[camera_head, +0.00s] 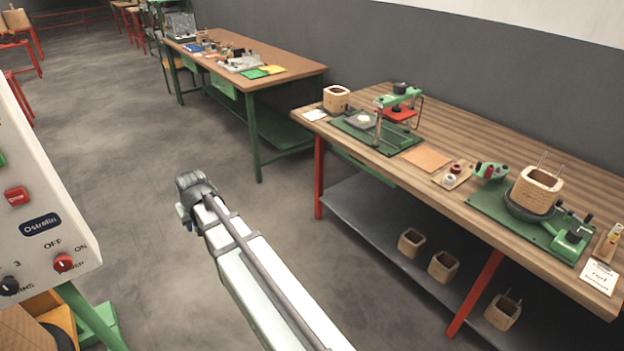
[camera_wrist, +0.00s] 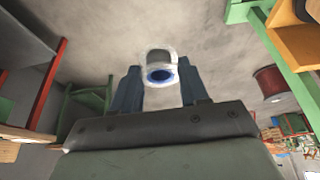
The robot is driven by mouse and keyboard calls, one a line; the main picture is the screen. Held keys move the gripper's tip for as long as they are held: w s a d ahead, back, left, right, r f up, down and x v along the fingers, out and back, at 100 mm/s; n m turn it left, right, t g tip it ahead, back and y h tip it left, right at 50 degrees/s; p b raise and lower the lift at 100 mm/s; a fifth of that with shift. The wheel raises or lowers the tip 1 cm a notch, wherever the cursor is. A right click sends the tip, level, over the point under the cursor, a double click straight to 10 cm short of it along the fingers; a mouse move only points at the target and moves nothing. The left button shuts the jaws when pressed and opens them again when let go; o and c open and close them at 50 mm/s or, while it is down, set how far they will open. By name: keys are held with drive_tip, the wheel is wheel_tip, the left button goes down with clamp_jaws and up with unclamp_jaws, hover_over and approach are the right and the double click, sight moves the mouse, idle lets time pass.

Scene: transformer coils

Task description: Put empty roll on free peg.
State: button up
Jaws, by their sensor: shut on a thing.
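My gripper (camera_wrist: 159,82) is shut on a small roll (camera_wrist: 160,58), white with a blue ring around its dark opening, held between the two dark fingers. In the head view my gripper (camera_head: 184,212) hangs over the floor left of the workbench, well apart from it; the roll is hard to make out there. A small wooden board (camera_head: 441,182) on the workbench carries white and dark red rolls (camera_head: 455,168). I cannot tell at this size whether a peg on it is free.
The wooden workbench (camera_head: 480,133) also bears a winding machine (camera_head: 572,245) with a wooden coil form (camera_head: 537,190) and a green press (camera_head: 398,97). A control panel (camera_head: 38,215) stands at the left. A second table (camera_head: 262,68) is behind. Floor between is clear.

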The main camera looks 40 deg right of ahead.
drive_tip(key=w+d+r, duration=0.2)
drive_tip(key=d, duration=1.7)
drive_tip(key=w+d+r, duration=0.1)
drive_tip(key=w+d, duration=0.1)
drive_tip(key=d, duration=1.8)
drive_tip(key=s+d+r, duration=0.1)
drive_tip(key=s+d, duration=0.3)
drive_tip(key=d, duration=0.8)
drive_tip(key=s+d+r, duration=0.2)
drive_tip(key=s+d, duration=0.3)
drive_tip(key=d, duration=0.8)
drive_tip(key=s+d+r, duration=0.2)
drive_tip(key=s+d, duration=1.2)
drive_tip(key=d, duration=0.1)
drive_tip(key=s+d+r, duration=0.2)
drive_tip(key=s+d, duration=1.3)
drive_tip(key=d, duration=0.1)
drive_tip(key=shift+s, duration=0.15)
drive_tip(key=shift+d+f, duration=0.1)
drive_tip(key=shift+f, duration=2.6)
drive_tip(key=shift+f, duration=1.45)
